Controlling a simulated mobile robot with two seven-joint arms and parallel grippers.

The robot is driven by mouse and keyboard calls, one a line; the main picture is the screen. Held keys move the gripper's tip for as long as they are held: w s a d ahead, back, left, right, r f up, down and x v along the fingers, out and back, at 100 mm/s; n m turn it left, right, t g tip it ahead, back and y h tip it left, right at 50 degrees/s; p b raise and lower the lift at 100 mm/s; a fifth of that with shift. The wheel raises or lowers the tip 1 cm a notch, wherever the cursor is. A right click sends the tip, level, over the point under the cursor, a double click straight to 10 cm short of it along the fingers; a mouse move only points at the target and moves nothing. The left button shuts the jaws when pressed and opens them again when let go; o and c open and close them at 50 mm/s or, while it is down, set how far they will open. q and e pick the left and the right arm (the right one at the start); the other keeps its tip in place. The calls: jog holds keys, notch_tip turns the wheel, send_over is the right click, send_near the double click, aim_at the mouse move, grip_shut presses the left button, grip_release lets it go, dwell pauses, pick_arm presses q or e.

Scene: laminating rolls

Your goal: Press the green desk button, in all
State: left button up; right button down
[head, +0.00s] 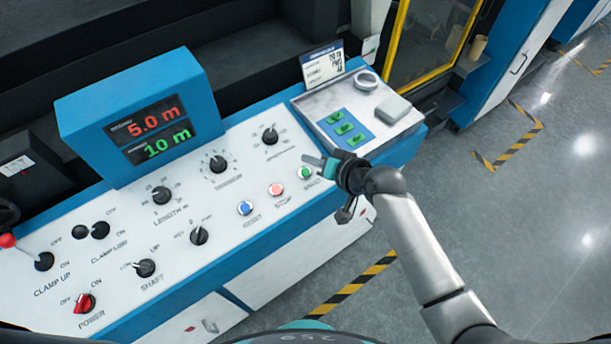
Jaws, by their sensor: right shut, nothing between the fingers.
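The green desk button (304,173) is a small round button at the right end of a row on the sloped white control desk (190,265). A red button (276,189) and a blue button (245,208) sit to its left. My right gripper (312,162) is shut and empty. Its fingertips are beside the green button, just above it in the picture; I cannot tell whether they touch it. My left gripper is not in view.
A blue display box (85,130) reads 5.0 m and 10 m. Knobs and switches cover the desk, with a red power switch (84,303) at lower left. A metal tray (395,135) holds green pieces (343,129) near my right wrist. Open floor lies right.

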aim_at(305, 172)
jog(key=f+b, duration=0.2)
jog(key=f, duration=0.1)
jog(key=shift+w+a+f, duration=0.1)
jog(key=shift+w+a, duration=0.1)
jog(key=shift+w+f+b, duration=0.1)
jog(key=shift+f+b, duration=0.35)
jog(key=shift+b, duration=0.15)
jog(key=shift+f, duration=0.15)
dwell(1.3)
jog(key=shift+w+a+f, duration=0.1)
jog(key=shift+f, duration=0.15)
